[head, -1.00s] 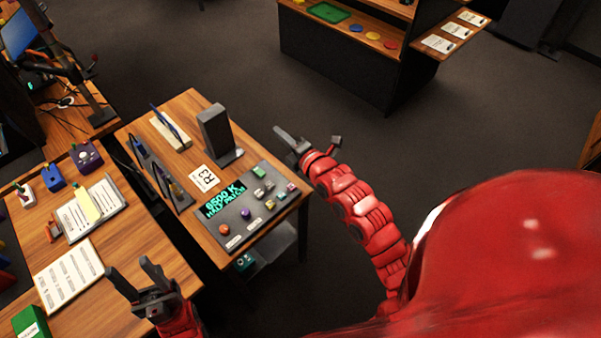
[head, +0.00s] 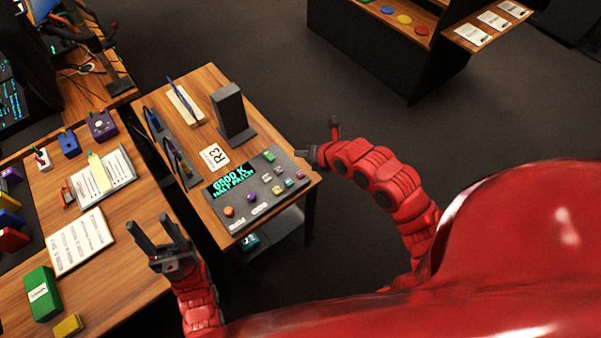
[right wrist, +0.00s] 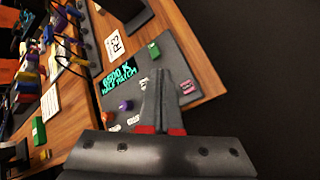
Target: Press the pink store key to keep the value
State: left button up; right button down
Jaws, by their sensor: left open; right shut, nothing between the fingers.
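The sloped grey key panel (head: 262,211) sits on the wooden side table, with a lit display (head: 230,187) in cyan letters, an orange knob (head: 228,211), a purple knob (head: 252,197) and several small keys. My left gripper (head: 153,236) is open and empty left of the side table.
The left desk (head: 120,265) holds papers, a green box (head: 41,295) and coloured devices. Open floor lies right of the side table.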

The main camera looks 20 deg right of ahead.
aim_at(302, 177)
notch_tip(302, 177, down, 8)
jog(key=b, duration=0.5)
jog(key=shift+f+b, duration=0.35)
dwell(1.6)
jog(key=shift+f+b, duration=0.4)
jog(key=shift+b, duration=0.3)
jog(key=shift+f+b, duration=0.4)
jog(key=shift+b, duration=0.2)
dwell(0.5)
jog(key=shift+r, duration=0.1)
jog(key=shift+r+p, duration=0.3)
jog(key=shift+r, duration=0.45)
jog(key=shift+r+p, duration=1.2)
jog(key=shift+r, duration=1.35)
